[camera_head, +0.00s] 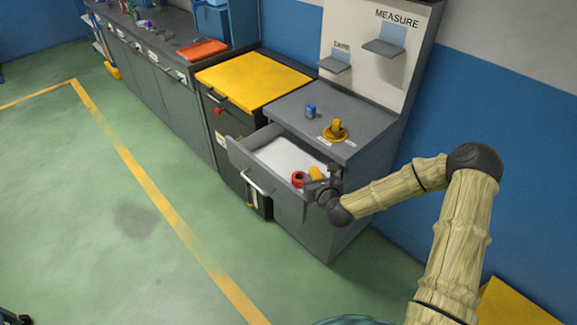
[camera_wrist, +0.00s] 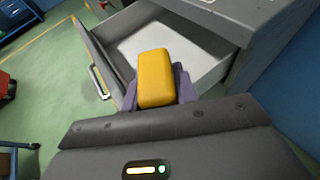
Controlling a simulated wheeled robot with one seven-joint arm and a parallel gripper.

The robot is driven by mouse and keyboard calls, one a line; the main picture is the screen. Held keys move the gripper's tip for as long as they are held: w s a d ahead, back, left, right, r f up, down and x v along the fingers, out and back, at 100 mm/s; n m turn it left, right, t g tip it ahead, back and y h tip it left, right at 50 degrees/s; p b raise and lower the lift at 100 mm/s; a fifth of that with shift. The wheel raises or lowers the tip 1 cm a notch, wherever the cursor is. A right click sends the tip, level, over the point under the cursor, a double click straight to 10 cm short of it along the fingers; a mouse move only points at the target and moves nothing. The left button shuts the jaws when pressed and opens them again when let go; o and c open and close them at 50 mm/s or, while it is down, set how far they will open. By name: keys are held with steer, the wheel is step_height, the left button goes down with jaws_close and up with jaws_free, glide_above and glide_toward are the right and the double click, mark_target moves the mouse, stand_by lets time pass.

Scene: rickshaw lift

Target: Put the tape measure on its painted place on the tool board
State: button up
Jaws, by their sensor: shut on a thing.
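A yellow block with rounded edges, which I take for the tape measure (camera_wrist: 156,78), is between the fingers of my gripper (camera_wrist: 160,98). In the head view the yellow piece (camera_head: 316,173) shows at my gripper (camera_head: 314,182), over the right front part of the open drawer. My gripper is shut on it. The tool board (camera_head: 355,75) stands upright at the back of the grey cabinet. A smaller label sits at left over another shelf (camera_head: 334,65).
The drawer (camera_head: 285,157) is pulled out, with a pale bottom. A red round thing (camera_head: 298,179) shows beside my gripper; whether it lies in the drawer is unclear.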

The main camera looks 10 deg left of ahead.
steer(key=s+d+f+m+h+b, duration=0.3)
steer(key=d+f+h+b, duration=0.1)
steer(key=d+f, duration=0.85)
step_height(320, 180, down, 11)
steer(key=d+b, duration=0.1)
steer(key=b, duration=0.9)
steer(key=shift+s+m+t, duration=0.4)
steer(key=shift+d+r, duration=0.1)
